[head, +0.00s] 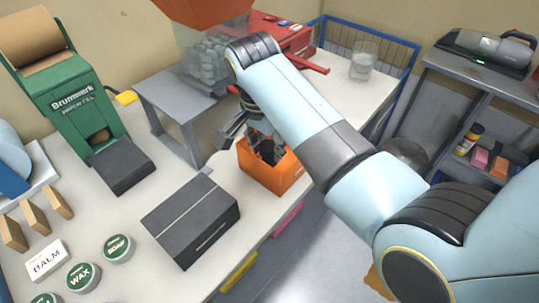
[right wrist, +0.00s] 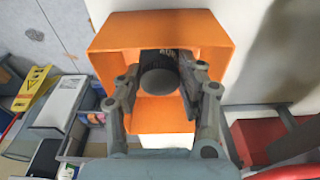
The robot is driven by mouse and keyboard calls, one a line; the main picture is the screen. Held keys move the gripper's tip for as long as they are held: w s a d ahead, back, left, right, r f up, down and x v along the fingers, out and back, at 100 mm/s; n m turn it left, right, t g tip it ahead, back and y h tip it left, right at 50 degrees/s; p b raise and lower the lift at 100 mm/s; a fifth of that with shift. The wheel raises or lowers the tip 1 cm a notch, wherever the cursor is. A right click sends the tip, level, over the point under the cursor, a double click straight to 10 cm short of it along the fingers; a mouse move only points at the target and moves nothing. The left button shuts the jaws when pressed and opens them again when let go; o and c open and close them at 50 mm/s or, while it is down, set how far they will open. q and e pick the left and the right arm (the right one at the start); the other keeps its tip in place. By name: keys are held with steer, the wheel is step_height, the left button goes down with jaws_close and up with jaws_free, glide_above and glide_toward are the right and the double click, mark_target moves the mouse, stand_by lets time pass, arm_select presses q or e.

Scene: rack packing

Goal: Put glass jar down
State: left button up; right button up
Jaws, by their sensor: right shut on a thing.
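My right gripper (head: 262,148) reaches down into an orange open bin (head: 262,175) on the white table. In the right wrist view the two fingers of the gripper (right wrist: 160,92) are shut on a dark round-topped container (right wrist: 158,80), which sits within the orange bin (right wrist: 115,35). Part of a dark label with pale letters shows on it; I cannot tell if it is glass. A clear glass jar (head: 363,62) stands apart at the back right of the table. My left gripper is not in view.
A dark flat box (head: 190,220) lies left of the bin. A grey stand (head: 185,105), a green dispenser (head: 75,110) and tins (head: 118,249) stand further left. A blue wire rail (head: 375,35) edges the back right. A grey shelf (head: 465,68) stands at right.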

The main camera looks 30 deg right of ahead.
mark_target(268, 157)
step_height(268, 157, down, 4)
steer(key=shift+w+r, duration=0.1)
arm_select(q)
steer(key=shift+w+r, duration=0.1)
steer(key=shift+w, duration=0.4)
arm_select(e)
steer(key=shift+f, duration=0.25)
steer(key=o, duration=1.2)
steer(key=shift+o, duration=0.2)
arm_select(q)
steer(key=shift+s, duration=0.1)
